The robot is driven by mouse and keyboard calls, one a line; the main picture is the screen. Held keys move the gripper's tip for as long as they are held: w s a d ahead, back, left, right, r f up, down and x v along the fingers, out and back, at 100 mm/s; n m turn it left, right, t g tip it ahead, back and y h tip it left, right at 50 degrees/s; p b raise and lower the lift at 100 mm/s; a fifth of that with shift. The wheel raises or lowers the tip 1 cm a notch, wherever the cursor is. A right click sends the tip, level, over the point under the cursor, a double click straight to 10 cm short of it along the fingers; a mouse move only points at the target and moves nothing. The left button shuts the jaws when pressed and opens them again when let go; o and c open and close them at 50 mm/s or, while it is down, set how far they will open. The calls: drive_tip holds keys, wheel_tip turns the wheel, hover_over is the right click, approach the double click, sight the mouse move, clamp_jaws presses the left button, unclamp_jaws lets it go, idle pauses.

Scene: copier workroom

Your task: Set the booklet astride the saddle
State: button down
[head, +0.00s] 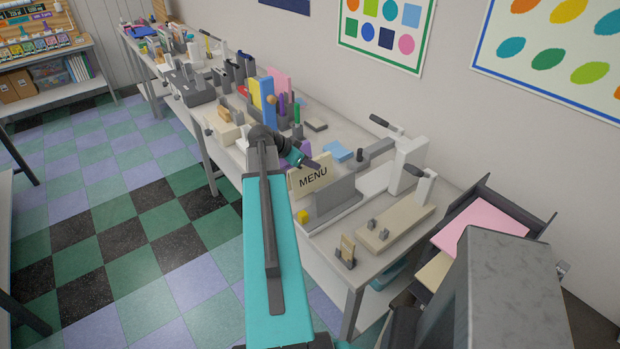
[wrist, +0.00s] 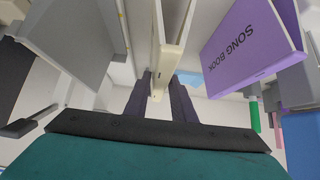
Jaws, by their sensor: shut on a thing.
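A cream booklet marked MENU (head: 312,177) is folded, its leaves spread a little. My gripper (head: 303,162) is shut on it at the fold. In the wrist view the booklet (wrist: 171,40) stands out between the two dark fingers (wrist: 165,98) of my gripper. A grey slab-like block (head: 332,205), which looks like the saddle, stands on the bench just right of and below the booklet in the head view. I cannot tell whether they touch. A grey panel (wrist: 65,38) at the wrist view's left may be the same block.
A purple SONG BOOK (wrist: 250,45) is close to the right of the held booklet in the wrist view. A white lever machine (head: 414,170) and a beige board (head: 395,228) stand at the bench's right. Several holders crowd behind.

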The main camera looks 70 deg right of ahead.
drive_tip(key=shift+r, duration=1)
drive_tip(key=shift+s+r, duration=0.1)
drive_tip(key=s+a+r+p, duration=0.1)
drive_tip(key=s+a+r, duration=0.2)
drive_tip(key=s+r, duration=0.2)
drive_tip(key=s+a+r+p, duration=0.2)
drive_tip(key=s+r, duration=0.3)
drive_tip(key=r, duration=0.5)
drive_tip(key=shift+s+a+r, duration=0.3)
drive_tip(key=shift+s+a, duration=0.05)
drive_tip(key=shift+a, duration=0.4)
idle(0.3)
drive_tip(key=shift+f, duration=0.15)
idle(0.4)
drive_tip(key=shift+f+b, duration=2.7)
drive_tip(key=shift+b, duration=0.2)
drive_tip(key=shift+b, duration=0.4)
idle(0.5)
